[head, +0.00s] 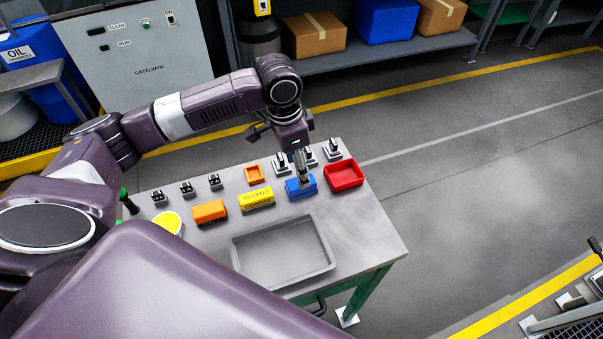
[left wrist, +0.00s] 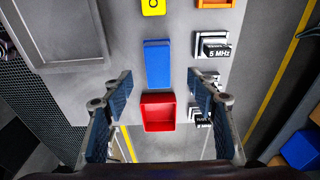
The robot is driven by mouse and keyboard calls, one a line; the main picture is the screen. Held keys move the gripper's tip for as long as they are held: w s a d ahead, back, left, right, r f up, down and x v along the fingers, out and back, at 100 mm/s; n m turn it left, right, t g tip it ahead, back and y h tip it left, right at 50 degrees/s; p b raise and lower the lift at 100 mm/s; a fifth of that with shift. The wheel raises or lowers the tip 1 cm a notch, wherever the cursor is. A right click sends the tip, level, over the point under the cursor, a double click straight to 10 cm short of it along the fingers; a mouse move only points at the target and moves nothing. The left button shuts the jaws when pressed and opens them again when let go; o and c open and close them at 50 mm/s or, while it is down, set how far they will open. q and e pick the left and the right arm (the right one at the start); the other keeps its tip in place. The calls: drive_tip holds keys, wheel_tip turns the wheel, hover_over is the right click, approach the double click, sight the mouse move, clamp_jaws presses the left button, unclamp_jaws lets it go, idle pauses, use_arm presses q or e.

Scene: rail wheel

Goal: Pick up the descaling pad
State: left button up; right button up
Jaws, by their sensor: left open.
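On the grey bench lie an orange block (head: 210,212), a yellow block (head: 256,198) with dark lettering that seems to read "COARSE", and a blue block (head: 292,190). I cannot tell from the pictures which of them is the descaling pad. My left gripper (head: 303,181) points down over the blue block and partly hides it. In the left wrist view the left gripper (left wrist: 158,77) is open and empty. Its fingertips are on either side of the blue block (left wrist: 158,62), with the red tray (left wrist: 159,111) between the fingers lower down. My right gripper is out of view.
The red tray (head: 344,175) sits right of the blue block. A small orange tray (head: 254,174) and several small metal devices on white bases line the back. An empty grey tray (head: 240,262) and a yellow disc (head: 169,222) are nearer me.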

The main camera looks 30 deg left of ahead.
sight(293, 192)
use_arm(q)
drive_tip(key=shift+s+d+f, duration=0.1)
drive_tip(key=shift+f, duration=0.45)
drive_tip(key=shift+d+f, duration=0.1)
drive_tip(key=shift+f, duration=0.25)
drive_tip(key=f, duration=0.1)
drive_tip(key=f+p, duration=0.1)
drive_tip(key=f, duration=0.2)
drive_tip(key=shift+w+d+f+p, duration=0.15)
drive_tip(key=shift+w+f+p, duration=0.15)
drive_tip(key=shift+p, duration=0.1)
drive_tip(key=shift+f, duration=0.15)
drive_tip(key=c, duration=1)
drive_tip(key=shift+c, duration=1.3)
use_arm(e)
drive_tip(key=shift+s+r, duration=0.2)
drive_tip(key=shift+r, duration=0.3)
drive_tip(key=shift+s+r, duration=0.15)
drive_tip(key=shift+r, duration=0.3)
